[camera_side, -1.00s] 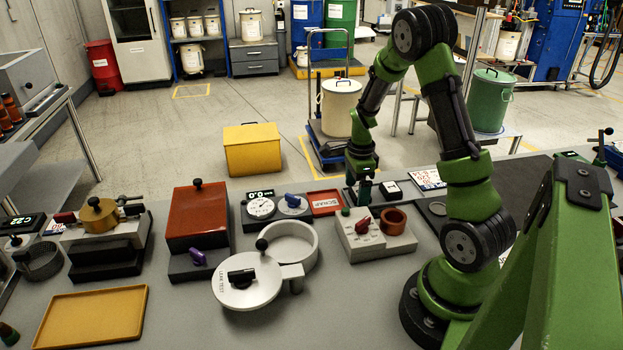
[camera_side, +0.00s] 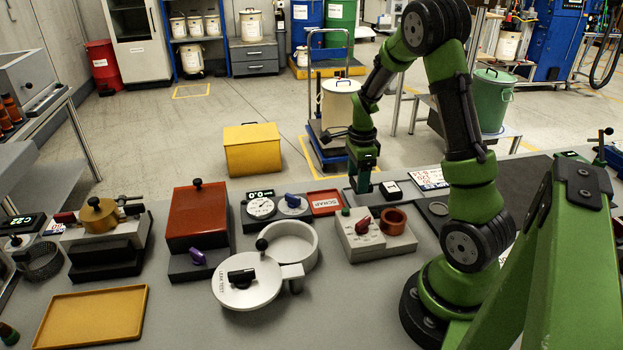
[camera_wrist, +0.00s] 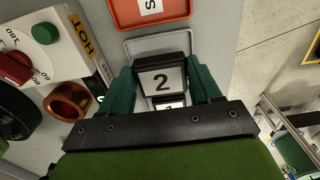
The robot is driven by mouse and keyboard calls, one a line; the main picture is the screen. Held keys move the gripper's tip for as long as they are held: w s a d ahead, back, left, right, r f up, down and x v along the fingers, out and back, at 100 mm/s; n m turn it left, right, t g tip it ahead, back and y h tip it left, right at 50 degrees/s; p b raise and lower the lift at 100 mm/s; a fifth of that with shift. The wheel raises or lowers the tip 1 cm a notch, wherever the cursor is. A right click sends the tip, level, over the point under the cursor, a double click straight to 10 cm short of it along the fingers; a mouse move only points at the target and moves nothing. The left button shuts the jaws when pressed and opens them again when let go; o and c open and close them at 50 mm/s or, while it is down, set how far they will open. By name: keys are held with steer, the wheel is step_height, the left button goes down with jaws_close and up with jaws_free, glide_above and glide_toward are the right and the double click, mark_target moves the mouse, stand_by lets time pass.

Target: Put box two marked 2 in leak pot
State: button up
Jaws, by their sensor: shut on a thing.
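Box two, black with a white label reading 2 (camera_wrist: 161,82), is between the green fingers of my gripper (camera_wrist: 163,92) in the wrist view. My gripper is shut on it. In the side view my gripper (camera_side: 362,183) points down behind the grey control block, and the box is hard to make out there. The leak pot (camera_side: 303,262) is a round grey pot, open at the top, left of my gripper. Its round lid marked LEAK TEST (camera_side: 238,291) is swung to the front left, off the opening.
A red scrap tray (camera_side: 325,202) lies behind the pot. A small black box with white label (camera_side: 391,190) is right of my gripper. A red-brown block (camera_side: 197,215) stands left.

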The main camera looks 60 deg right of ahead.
step_height(320, 180, up, 9)
steer(key=shift+r, duration=0.2)
stand_by(0.3)
steer(key=w+a+f+n, duration=0.15)
steer(key=a+n, duration=0.25)
steer(key=a, duration=0.4)
steer(key=w+a+n, duration=0.3)
steer(key=a, duration=0.4)
steer(key=shift+s+a+f+n, duration=0.25)
steer(key=shift+a+f+n, duration=0.7)
steer(key=shift+a+n, duration=0.95)
steer(key=shift+s+a+f+n, duration=0.2)
steer(key=shift+a+f+n, duration=0.8)
steer(key=shift+a+n, duration=0.85)
steer(key=shift+s+a+f+n, duration=0.25)
steer(key=shift+a+f+n, duration=0.7)
steer(key=shift+a+n, duration=0.95)
steer(key=shift+a+f, duration=0.1)
steer(key=shift+f, duration=0.25)
steer(key=shift+f, duration=0.5)
steer(key=shift+f, duration=1.75)
